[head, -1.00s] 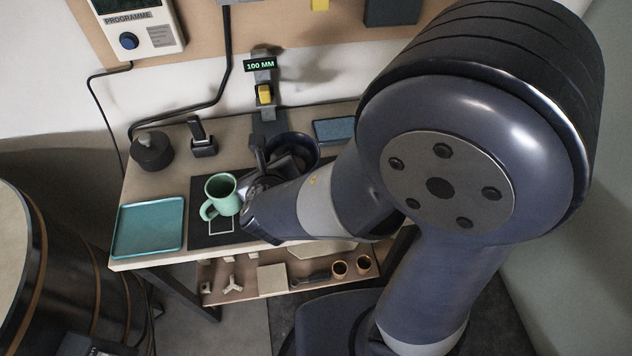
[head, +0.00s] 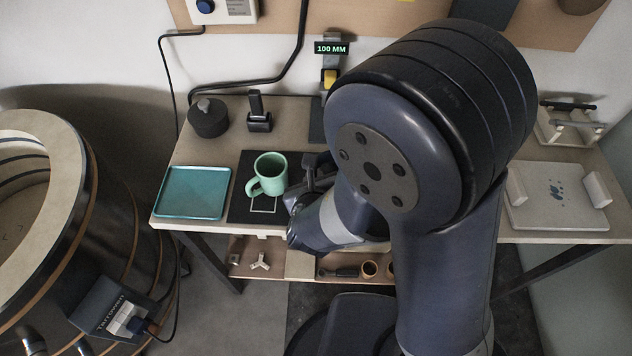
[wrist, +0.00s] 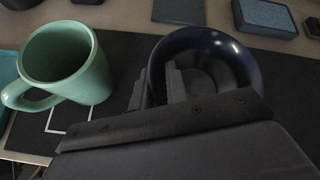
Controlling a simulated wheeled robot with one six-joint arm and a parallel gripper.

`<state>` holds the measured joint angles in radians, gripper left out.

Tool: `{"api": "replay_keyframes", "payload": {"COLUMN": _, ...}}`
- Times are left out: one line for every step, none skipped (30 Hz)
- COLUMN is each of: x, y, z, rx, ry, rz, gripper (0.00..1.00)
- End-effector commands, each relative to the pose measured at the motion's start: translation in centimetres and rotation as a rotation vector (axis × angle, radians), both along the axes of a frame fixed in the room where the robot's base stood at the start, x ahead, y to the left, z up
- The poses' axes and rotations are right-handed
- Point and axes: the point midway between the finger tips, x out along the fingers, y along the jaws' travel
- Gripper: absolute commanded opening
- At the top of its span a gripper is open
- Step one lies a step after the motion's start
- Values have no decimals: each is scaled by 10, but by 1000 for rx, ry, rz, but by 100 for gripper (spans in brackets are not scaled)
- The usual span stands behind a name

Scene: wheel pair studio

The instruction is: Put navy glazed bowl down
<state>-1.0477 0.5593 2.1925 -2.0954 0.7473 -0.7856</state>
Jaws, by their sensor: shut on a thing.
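The navy glazed bowl (wrist: 245,62) shows in the wrist view, its glossy rim curving round just beyond my gripper. My gripper (wrist: 160,84) is shut on the bowl's near left wall, with one finger inside the rim. Whether the bowl's base touches the dark mat (wrist: 120,48) cannot be told, because my gripper hides its lower part. In the head view my gripper (head: 314,176) is over the bench, right of the green mug, and my arm hides the bowl.
A green mug (head: 270,173) stands upright on the mat (head: 238,208), close left of my gripper. A teal tray (head: 190,193) lies further left. A black lidded pot (head: 208,118) and a small black stand (head: 259,112) are behind. A pale board (head: 555,205) lies at right.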

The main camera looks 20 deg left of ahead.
Motion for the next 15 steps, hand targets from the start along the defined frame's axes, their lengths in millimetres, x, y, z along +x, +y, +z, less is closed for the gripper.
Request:
{"api": "replay_keyframes", "payload": {"x": 0, "y": 0, "z": -9, "rx": -3, "ry": 1, "rz": 1, "gripper": 0}}
{"api": "replay_keyframes", "payload": {"x": 0, "y": 0, "z": -11, "rx": -2, "ry": 0, "rz": 0, "gripper": 0}}
{"api": "replay_keyframes", "payload": {"x": 0, "y": 0, "z": -14, "rx": -1, "ry": -1, "rz": 0, "gripper": 0}}
{"api": "replay_keyframes", "payload": {"x": 0, "y": 0, "z": -15, "rx": -1, "ry": -1, "rz": 0, "gripper": 0}}
{"api": "replay_keyframes", "payload": {"x": 0, "y": 0, "z": -15, "rx": 0, "ry": -1, "rz": 1, "gripper": 0}}
{"api": "replay_keyframes", "payload": {"x": 0, "y": 0, "z": -15, "rx": 1, "ry": -2, "rz": 1, "gripper": 0}}
{"api": "replay_keyframes", "payload": {"x": 0, "y": 0, "z": -15, "rx": 1, "ry": -2, "rz": 1, "gripper": 0}}
{"api": "replay_keyframes", "payload": {"x": 0, "y": 0, "z": -14, "rx": 1, "ry": -2, "rz": 1, "gripper": 0}}
{"api": "replay_keyframes", "payload": {"x": 0, "y": 0, "z": -14, "rx": 1, "ry": -2, "rz": 1, "gripper": 0}}
{"api": "replay_keyframes", "payload": {"x": 0, "y": 0, "z": -14, "rx": 1, "ry": -2, "rz": 1, "gripper": 0}}
{"api": "replay_keyframes", "payload": {"x": 0, "y": 0, "z": -14, "rx": 1, "ry": -2, "rz": 1, "gripper": 0}}
{"api": "replay_keyframes", "payload": {"x": 0, "y": 0, "z": -14, "rx": 1, "ry": -2, "rz": 1, "gripper": 0}}
{"api": "replay_keyframes", "payload": {"x": 0, "y": 0, "z": -15, "rx": 1, "ry": -2, "rz": 1, "gripper": 0}}
{"api": "replay_keyframes", "payload": {"x": 0, "y": 0, "z": -16, "rx": 2, "ry": -1, "rz": 0, "gripper": 0}}
{"api": "replay_keyframes", "payload": {"x": 0, "y": 0, "z": -18, "rx": 2, "ry": -1, "rz": 0, "gripper": 0}}
